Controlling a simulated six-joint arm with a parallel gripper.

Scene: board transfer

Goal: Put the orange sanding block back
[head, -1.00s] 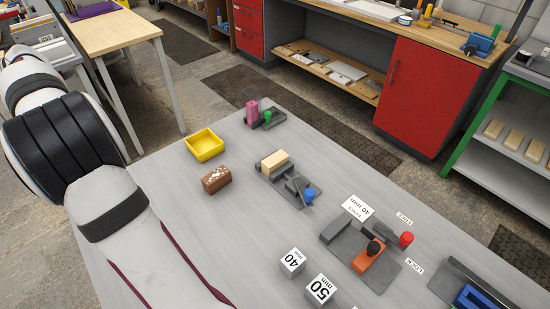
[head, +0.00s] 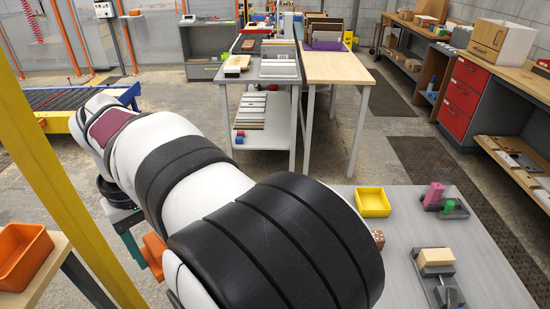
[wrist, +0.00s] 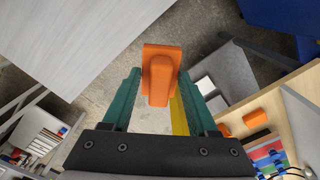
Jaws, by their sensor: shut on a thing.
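The orange sanding block (wrist: 160,60) sits between the teal fingers of my gripper (wrist: 160,85) in the wrist view. My gripper is shut on it and holds it in the air, with concrete floor below it. In the head view the block (head: 154,250) shows beside a teal finger at the left of my arm, partly hidden by the arm. An orange open bin (head: 25,238) stands on a wooden surface at the left edge of the head view, apart from my gripper.
A yellow post (head: 52,150) stands between the bin and my gripper in the head view. The grey table (head: 400,235) at right carries a yellow tray (head: 372,196), a brown block and fixtures. In the wrist view, a wooden surface (wrist: 300,90) with orange items lies at right.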

